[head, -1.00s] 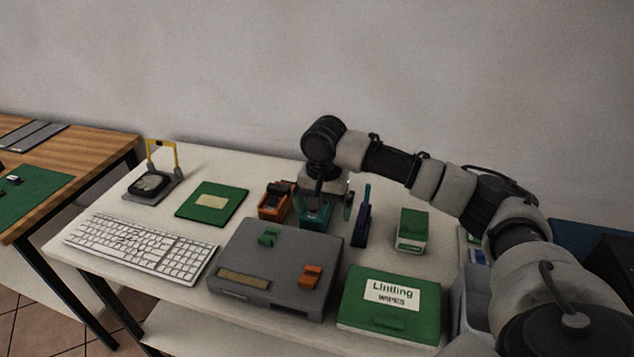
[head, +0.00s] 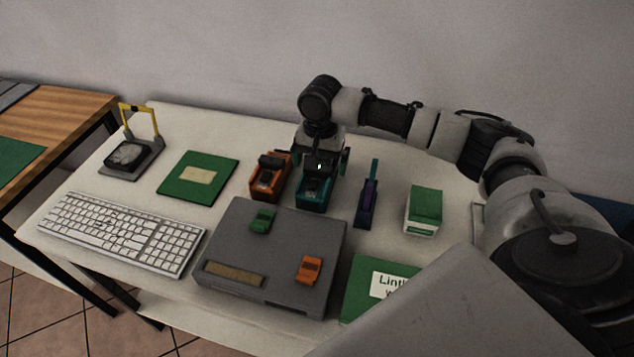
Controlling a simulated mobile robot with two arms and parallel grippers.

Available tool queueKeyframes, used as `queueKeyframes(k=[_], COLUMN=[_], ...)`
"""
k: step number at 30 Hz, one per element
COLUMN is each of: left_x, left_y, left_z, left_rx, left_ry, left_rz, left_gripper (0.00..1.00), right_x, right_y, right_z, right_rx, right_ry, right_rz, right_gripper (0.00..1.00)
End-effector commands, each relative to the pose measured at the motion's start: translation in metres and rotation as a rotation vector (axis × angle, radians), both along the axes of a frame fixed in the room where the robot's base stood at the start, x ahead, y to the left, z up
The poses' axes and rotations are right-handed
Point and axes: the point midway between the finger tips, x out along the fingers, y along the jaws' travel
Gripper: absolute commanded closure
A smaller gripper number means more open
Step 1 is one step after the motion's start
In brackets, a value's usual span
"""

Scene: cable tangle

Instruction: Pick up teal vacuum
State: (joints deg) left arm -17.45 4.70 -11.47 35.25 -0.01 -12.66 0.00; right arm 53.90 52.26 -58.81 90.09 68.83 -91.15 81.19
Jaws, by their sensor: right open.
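The teal vacuum (head: 312,196) is a small teal block-like thing with a dark top, standing on the white table behind the grey box. My right gripper (head: 321,172) is directly above and around its upper part, with its fingers pointing down. The gripper is open, and it hides the vacuum's back and top. I cannot tell whether the fingers touch it. My left gripper is not in view.
An orange device (head: 269,178) stands close on the left, and a purple tool (head: 368,200) on the right. A green-and-white box (head: 424,210) is farther right. The grey box (head: 270,262) lies in front, carrying small green and orange pieces. A keyboard (head: 120,232) lies left.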

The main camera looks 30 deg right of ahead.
Motion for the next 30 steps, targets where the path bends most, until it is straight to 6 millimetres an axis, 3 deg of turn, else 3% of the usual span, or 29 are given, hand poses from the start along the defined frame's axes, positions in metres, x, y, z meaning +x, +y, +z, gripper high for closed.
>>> queueKeyframes(k=[10,20,30], left_x=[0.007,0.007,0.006], left_y=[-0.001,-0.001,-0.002], left_z=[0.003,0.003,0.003], left_rx=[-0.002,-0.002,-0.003], left_ry=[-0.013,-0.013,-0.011], left_rz=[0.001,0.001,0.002], left_gripper=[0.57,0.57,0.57], right_x=[0.002,0.002,0.002], right_y=[0.007,0.007,0.007], right_z=[-0.045,-0.052,-0.051], right_rx=[-0.001,0.000,0.000], right_ry=[0.003,0.000,0.000], right_rz=[0.001,0.002,0.001], right_gripper=[0.00,0.02,0.54])
